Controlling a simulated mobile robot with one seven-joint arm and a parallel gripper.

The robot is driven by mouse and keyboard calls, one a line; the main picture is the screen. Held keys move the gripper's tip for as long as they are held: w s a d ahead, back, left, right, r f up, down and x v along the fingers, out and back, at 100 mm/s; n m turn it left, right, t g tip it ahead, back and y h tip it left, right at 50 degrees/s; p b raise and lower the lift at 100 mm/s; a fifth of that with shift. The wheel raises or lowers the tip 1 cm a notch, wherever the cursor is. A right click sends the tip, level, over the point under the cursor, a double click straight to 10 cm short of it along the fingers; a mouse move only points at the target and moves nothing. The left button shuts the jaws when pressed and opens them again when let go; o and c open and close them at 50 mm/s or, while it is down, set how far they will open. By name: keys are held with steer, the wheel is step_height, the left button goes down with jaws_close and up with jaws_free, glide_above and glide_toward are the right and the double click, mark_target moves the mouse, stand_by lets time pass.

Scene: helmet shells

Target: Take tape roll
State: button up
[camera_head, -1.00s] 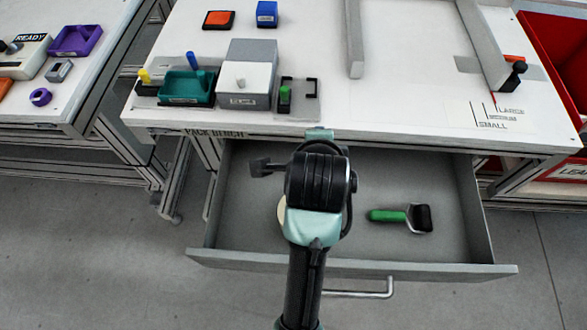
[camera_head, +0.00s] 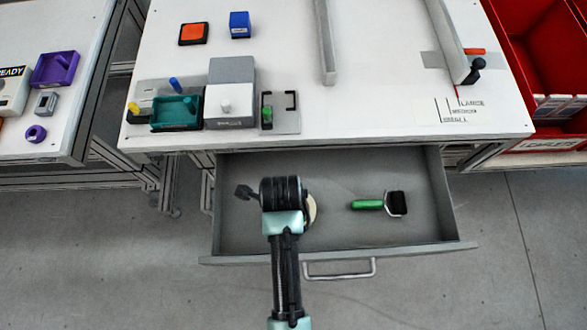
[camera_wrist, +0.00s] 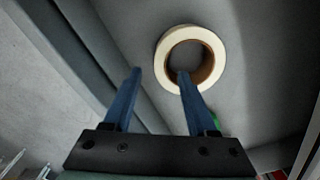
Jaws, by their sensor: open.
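The tape roll (camera_wrist: 163,48) is a cream ring with a brown core, lying flat on the floor of the open drawer (camera_head: 335,235). In the head view, a cream part of the tape roll (camera_head: 311,210) shows at the right edge of my wrist, and the rest is hidden behind my arm. In the wrist view my gripper (camera_wrist: 162,75) is open, with two blue fingers. The right fingertip overlaps the roll's core opening in the picture, and the left fingertip is outside the ring to the left. I cannot tell the height between fingers and roll. Nothing is between the fingers.
A green-handled roller (camera_head: 378,204) lies in the drawer to the right. The drawer front (camera_head: 340,255) with its handle is near my forearm. The bench top (camera_head: 370,110) above the drawer holds several blocks and fixtures. Red bins (camera_head: 545,60) stand at the right.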

step_height(320, 180, down, 6)
steer(key=shift+f+b, duration=0.25)
steer(key=shift+b, duration=0.25)
jaws_close()
steer(key=shift+r, duration=0.1)
